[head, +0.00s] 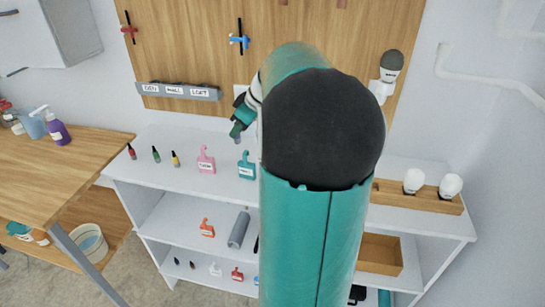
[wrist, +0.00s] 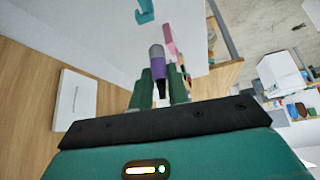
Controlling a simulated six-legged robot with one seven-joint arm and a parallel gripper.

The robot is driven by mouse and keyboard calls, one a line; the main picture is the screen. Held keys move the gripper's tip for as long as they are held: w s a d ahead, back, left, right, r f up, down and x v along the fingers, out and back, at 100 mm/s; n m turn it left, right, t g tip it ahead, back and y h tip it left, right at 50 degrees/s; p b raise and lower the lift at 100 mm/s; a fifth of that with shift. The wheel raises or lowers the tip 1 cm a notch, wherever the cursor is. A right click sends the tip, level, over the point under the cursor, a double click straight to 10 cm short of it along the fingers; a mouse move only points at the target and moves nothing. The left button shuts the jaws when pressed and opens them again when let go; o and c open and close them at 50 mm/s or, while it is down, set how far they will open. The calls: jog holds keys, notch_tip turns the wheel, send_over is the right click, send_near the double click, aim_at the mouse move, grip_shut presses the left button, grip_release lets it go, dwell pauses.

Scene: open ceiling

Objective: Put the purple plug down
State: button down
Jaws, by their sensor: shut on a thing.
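My gripper (wrist: 158,86) is shut on the purple plug (wrist: 158,66), which sits between its green fingers in the wrist view with its grey end pointing away. In the head view my gripper (head: 239,128) is above the back of the white shelf unit's top (head: 222,185), in front of the wooden board. Only a small greyish bit of the plug shows below it there. A red plug (head: 132,152), a green plug (head: 156,155) and a yellow plug (head: 176,159) stand in a row on the top shelf, left of my gripper.
A pink hooked tag (head: 205,160) and a teal one (head: 246,166) stand on the top shelf near my gripper. A labelled grey rail (head: 178,91) is on the board behind. A wooden holder with white bulbs (head: 414,182) is at right. My arm hides the shelf's middle.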

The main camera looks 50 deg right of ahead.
jog(key=shift+w+d+f, duration=0.1)
jog(key=shift+w+f, duration=0.05)
jog(key=shift+f, duration=0.05)
jog(key=d+f, duration=0.3)
jog(key=d, duration=0.1)
jog(key=d+f, duration=0.3)
jog(key=d, duration=0.2)
jog(key=d+f, duration=0.3)
jog(key=d, duration=0.1)
jog(key=shift+s+d+f, duration=0.15)
jog(key=shift+s+d, duration=0.05)
jog(key=shift+s, duration=0.2)
jog(key=shift+d+f, duration=0.2)
jog(key=shift+f, duration=1.55)
jog(key=shift+f, duration=0.1)
jog(key=c, duration=1.4)
grip_release()
jog(key=shift+o, duration=0.2)
